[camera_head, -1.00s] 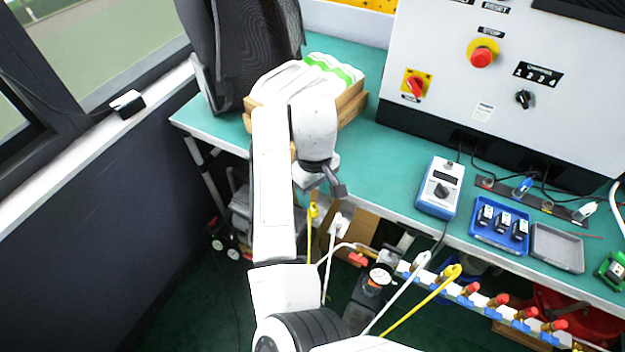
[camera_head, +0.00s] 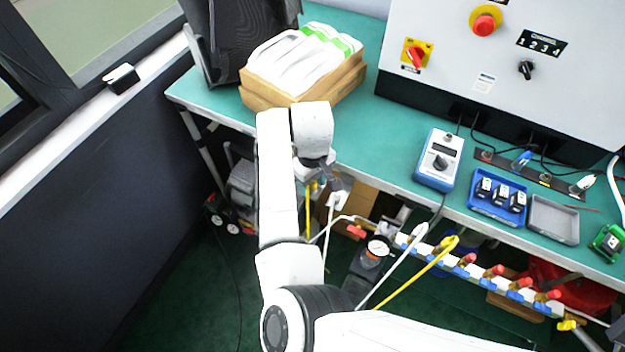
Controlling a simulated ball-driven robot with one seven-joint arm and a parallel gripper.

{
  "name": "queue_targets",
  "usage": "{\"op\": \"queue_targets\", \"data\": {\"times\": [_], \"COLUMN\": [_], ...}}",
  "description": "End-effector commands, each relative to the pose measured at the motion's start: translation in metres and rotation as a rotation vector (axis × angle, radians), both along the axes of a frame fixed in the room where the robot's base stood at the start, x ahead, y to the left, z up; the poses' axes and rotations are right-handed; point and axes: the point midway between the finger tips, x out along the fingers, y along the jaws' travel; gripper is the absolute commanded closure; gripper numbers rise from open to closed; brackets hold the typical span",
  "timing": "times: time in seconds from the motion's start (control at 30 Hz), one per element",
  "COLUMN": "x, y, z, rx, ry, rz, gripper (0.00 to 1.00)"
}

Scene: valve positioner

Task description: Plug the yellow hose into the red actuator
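The yellow hose (camera_head: 405,282) runs up from my arm to a yellow end on the manifold below the bench edge. Another yellow length (camera_head: 308,205) hangs below my gripper, beside a white hose; I cannot tell if it is the same hose. My gripper (camera_head: 334,187) points down in front of the bench edge, near these hanging ends. Its fingers are small and dark, so whether they are open or touch a hose is unclear. I cannot pick out the red actuator with certainty; a green device (camera_head: 609,243) sits at the bench's right end.
The manifold (camera_head: 480,276) with red and blue fittings runs below the bench's front edge. A gauge unit (camera_head: 368,262) stands left of it. The bench (camera_head: 385,150) holds a box of white packs (camera_head: 300,70), a blue meter (camera_head: 438,160), a blue tray (camera_head: 497,216) and a grey tray (camera_head: 553,220).

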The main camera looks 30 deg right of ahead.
Motion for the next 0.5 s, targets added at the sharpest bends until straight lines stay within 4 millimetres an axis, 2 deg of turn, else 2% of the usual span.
{"op": "queue_targets", "data": {"times": [0.07,0.4,0.5], "x": [0.0000,0.0001,0.0001], "y": [0.0000,0.0000,0.0000], "z": [0.0002,0.0003,0.0003], "rx": [0.000,0.000,0.000], "ry": [0.000,0.000,0.000], "rz": [0.000,0.000,0.000], "gripper": [0.67,0.99,1.00]}}
